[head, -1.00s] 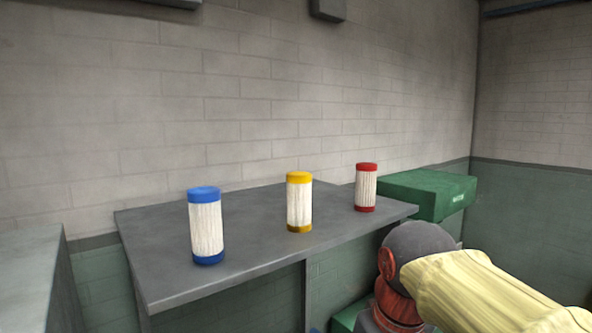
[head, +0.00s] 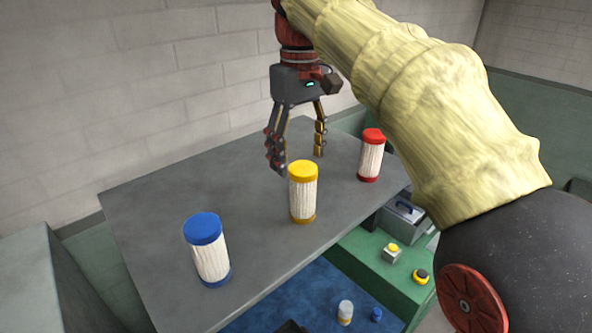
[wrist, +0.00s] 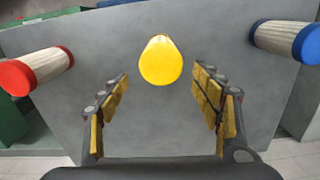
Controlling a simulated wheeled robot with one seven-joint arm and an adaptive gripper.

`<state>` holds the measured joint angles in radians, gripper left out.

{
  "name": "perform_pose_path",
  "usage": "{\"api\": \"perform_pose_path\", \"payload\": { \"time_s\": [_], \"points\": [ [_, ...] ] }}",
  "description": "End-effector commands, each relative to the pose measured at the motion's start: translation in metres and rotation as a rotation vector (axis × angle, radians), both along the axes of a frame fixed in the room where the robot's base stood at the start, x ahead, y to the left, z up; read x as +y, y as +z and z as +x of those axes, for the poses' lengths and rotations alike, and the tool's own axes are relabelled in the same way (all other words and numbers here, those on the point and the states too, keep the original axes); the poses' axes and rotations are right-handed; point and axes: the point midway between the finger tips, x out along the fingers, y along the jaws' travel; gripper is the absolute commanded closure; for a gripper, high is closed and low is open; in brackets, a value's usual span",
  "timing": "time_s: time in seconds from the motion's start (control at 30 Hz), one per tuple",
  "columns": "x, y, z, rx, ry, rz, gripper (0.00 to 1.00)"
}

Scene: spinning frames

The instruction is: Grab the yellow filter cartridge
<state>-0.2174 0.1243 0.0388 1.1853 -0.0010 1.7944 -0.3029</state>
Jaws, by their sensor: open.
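The yellow filter cartridge (head: 303,198) stands upright on the grey table (head: 160,200), between the other two cartridges. It has a yellow cap, a white pleated body and a yellow base. In the wrist view its yellow cap (wrist: 160,60) shows from above, centred beyond the fingertips. My gripper (head: 299,160) hangs fingers down over the table, behind the yellow cartridge in the head view. Its fingers are spread wide with nothing between them. It also shows in the wrist view (wrist: 163,85), one finger on each side and apart from the cartridge.
A blue-capped cartridge (head: 209,250) stands at the left and a red-capped one (head: 371,156) at the right. Below the table are a green surface (head: 365,262) with small items, a grey case (head: 402,213) and a blue floor area (head: 290,298).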

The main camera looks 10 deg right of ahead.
Motion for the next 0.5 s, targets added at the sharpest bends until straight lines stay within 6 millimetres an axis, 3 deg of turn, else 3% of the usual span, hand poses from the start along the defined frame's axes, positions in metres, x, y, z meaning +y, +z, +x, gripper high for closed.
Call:
{"api": "perform_pose_path", "payload": {
  "time_s": [0.5],
  "points": [
    [-0.004, -0.058, -0.009, 0.001, 0.000, 0.000, 0.35]
  ]
}}
